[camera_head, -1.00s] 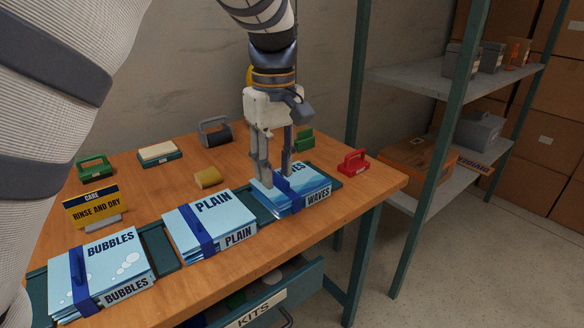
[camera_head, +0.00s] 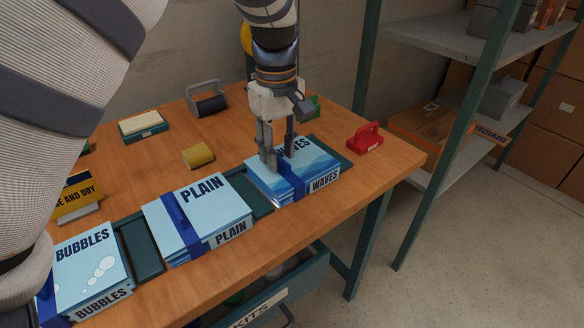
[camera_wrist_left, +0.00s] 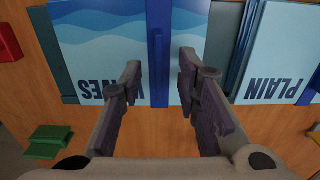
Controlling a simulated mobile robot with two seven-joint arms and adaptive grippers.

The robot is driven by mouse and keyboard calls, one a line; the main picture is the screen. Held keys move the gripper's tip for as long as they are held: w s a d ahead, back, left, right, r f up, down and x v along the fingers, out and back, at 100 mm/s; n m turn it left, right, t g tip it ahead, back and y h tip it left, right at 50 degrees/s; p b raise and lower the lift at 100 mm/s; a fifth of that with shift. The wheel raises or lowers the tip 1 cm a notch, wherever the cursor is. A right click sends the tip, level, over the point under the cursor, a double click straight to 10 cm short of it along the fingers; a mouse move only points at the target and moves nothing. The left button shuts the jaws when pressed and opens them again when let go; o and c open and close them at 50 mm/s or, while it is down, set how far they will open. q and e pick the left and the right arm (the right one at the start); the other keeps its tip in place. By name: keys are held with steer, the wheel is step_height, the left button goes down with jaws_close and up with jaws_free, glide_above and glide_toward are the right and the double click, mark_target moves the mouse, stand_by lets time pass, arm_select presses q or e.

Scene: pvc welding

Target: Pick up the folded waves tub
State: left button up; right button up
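The folded waves tub (camera_head: 318,165) is a flat light-blue pack with a wave print and a dark blue strap, lying at the right end of the row on the table. My left gripper (camera_head: 280,160) points down over its top, by the strap. In the left wrist view, the waves tub (camera_wrist_left: 100,50) lies beneath the fingers, and the left gripper (camera_wrist_left: 159,80) is open with the strap (camera_wrist_left: 158,50) between its fingertips. Nothing shows as gripped. Exact fingertip contact with the pack cannot be told. My right gripper is not in view.
The plain pack (camera_head: 215,200) and bubbles pack (camera_head: 85,255) lie to the left. A green object (camera_head: 313,106) is behind my gripper. Shelves (camera_head: 470,45) stand at right.

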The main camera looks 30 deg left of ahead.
arm_select(q)
steer(key=shift+f, duration=0.8)
jaws_close()
steer(key=shift+r, duration=0.15)
